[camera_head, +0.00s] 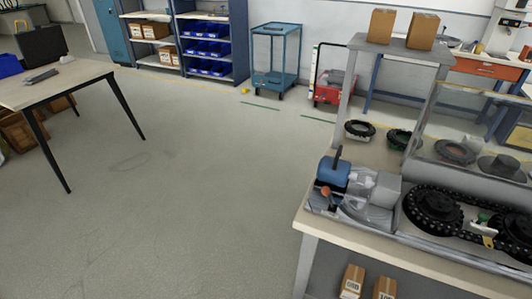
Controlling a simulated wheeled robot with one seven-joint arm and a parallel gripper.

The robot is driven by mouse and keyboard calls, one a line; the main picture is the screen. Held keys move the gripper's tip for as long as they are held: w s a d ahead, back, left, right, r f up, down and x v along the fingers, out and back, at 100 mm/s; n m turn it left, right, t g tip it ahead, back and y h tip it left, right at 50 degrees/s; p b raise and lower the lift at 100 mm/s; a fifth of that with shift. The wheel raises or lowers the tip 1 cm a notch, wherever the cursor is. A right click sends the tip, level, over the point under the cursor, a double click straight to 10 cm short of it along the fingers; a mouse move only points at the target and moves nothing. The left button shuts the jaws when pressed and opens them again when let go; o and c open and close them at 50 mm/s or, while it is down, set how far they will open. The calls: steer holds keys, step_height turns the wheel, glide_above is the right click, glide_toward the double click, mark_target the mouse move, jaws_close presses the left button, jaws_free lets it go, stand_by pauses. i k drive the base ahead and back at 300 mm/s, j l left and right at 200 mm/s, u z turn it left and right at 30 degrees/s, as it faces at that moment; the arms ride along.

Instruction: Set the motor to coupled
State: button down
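The motor (334,171) is a blue block at the left end of the workbench (420,251) at right. A dark lever (338,155) stands up from it, nearly upright. A small orange knob (325,191) is low on its front. A pale grey housing (384,190) sits just right of the motor. Further right is a black chain track (432,208) around dark wheels. I cannot tell whether the motor is coupled; the join to the housing is too small to read. My gripper is not in view.
A clear guard panel (474,125) and loose dark rings (360,130) are behind the track. The grey floor between is clear.

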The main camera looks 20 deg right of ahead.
mark_target(334, 173)
steer(key=i+j, duration=0.95)
steer(key=i, duration=0.2)
